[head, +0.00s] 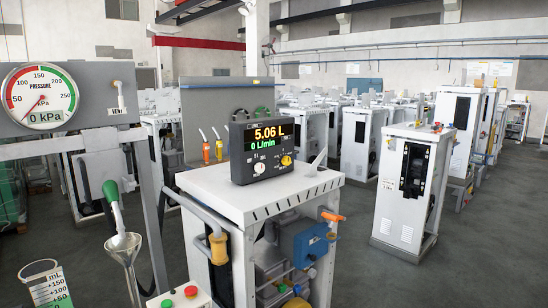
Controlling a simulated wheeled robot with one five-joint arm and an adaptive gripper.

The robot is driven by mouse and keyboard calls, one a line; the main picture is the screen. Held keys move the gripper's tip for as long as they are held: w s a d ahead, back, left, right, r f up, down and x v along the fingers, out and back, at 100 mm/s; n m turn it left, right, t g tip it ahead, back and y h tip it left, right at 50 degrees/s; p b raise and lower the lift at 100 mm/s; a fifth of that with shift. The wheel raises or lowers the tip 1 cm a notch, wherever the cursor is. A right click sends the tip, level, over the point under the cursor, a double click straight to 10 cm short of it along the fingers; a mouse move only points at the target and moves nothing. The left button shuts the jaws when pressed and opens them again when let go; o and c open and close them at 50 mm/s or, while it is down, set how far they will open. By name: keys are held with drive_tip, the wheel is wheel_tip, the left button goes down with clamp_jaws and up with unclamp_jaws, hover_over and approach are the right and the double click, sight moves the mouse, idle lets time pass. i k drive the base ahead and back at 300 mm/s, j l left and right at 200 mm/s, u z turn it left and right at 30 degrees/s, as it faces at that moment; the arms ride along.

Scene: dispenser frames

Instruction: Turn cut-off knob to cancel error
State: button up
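A black display box (265,150) stands on the white top of a dispenser cabinet (228,190). It reads 5.06 L in yellow and 0 L/min in green. Below the digits are a yellow knob (286,160) and a round white control (259,169). An orange handle (331,215) sticks out at the cabinet's right front, near a blue part (311,245). The labels are too small to read, so I cannot tell which one is the cut-off knob. My gripper is not in view.
A pressure gauge (41,97) at left reads 0 kPa, with a VENT lever (118,88) beside it. A funnel (124,244) and measuring beaker (47,285) stand at lower left. Red and green buttons (179,297) are at bottom. Open floor (385,285) lies right.

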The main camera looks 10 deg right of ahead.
sight(286, 160)
drive_tip(key=i+l+u, duration=0.15)
drive_tip(key=l, duration=0.2)
drive_tip(key=i+l+u, duration=0.15)
drive_tip(key=l, duration=0.25)
drive_tip(key=i+l+u, duration=0.15)
drive_tip(key=l, duration=0.25)
drive_tip(key=i+l+u, duration=0.15)
drive_tip(key=l, duration=0.3)
drive_tip(key=i+l+u, duration=0.15)
drive_tip(key=l, duration=0.3)
drive_tip(key=i+l+u, duration=0.15)
drive_tip(key=l, duration=0.3)
drive_tip(key=l+u, duration=0.15)
drive_tip(key=l, duration=0.3)
drive_tip(key=i, duration=0.1)
